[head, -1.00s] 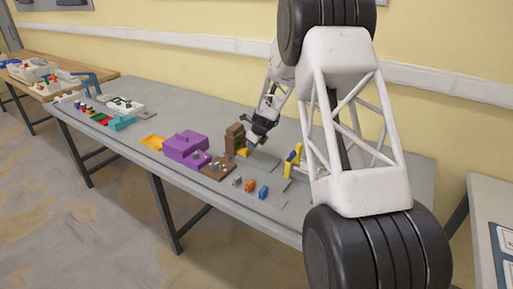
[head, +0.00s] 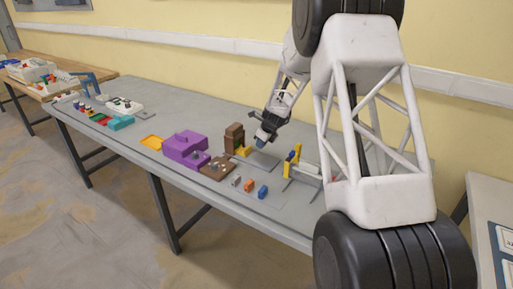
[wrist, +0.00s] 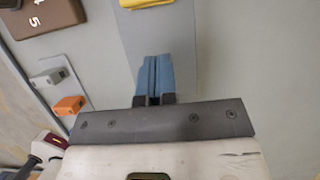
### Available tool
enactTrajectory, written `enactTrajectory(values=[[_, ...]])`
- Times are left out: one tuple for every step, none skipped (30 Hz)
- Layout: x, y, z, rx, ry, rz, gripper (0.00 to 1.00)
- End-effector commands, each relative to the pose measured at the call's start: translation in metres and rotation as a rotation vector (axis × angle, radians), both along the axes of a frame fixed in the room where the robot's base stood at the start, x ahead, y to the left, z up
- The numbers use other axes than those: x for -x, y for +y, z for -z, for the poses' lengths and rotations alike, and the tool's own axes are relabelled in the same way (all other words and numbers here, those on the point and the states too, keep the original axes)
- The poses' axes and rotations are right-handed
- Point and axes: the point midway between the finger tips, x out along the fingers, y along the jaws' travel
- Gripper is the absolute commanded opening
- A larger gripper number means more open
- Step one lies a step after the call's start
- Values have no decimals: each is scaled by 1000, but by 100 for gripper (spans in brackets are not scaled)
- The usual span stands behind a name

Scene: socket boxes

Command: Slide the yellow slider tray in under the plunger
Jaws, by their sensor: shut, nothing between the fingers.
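In the head view the yellow slider tray (head: 244,151) sits at the foot of a tall brown block (head: 234,136), at the end of a flat grey strip (head: 268,161). I cannot make out the plunger itself or how far under it the tray lies. In the wrist view a yellow part, likely the tray (wrist: 146,3), is cut off by the top edge, on the grey strip (wrist: 185,60). My gripper (head: 261,144) is shut and empty, with its blue fingertips (wrist: 155,60) together over the strip, to the right of the tray and apart from it.
A purple box (head: 184,146) and a low brown block (head: 216,168) stand left of the strip. Small grey, orange and blue blocks (head: 263,192) line the table front.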

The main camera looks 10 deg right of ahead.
Motion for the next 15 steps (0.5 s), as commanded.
enactTrajectory(values=[[3,-3,-8,0,0,1,0],[4,-4,-13,0,0,0,0],[6,-6,-19,0,0,0,0],[7,-7,-23,0,0,0,0],[8,-9,-28,1,-1,0,0],[10,-10,-34,0,0,0,0],[11,-11,-38,0,0,0,0],[12,-12,-42,0,0,0,0],[13,-13,-47,0,0,0,0],[14,-14,-50,0,0,0,0],[15,-15,-52,0,0,0,0],[16,-16,-56,0,0,1,0],[16,-16,-58,0,0,0,0],[17,-17,-60,-1,1,0,0],[18,-18,-62,-1,1,0,0]])
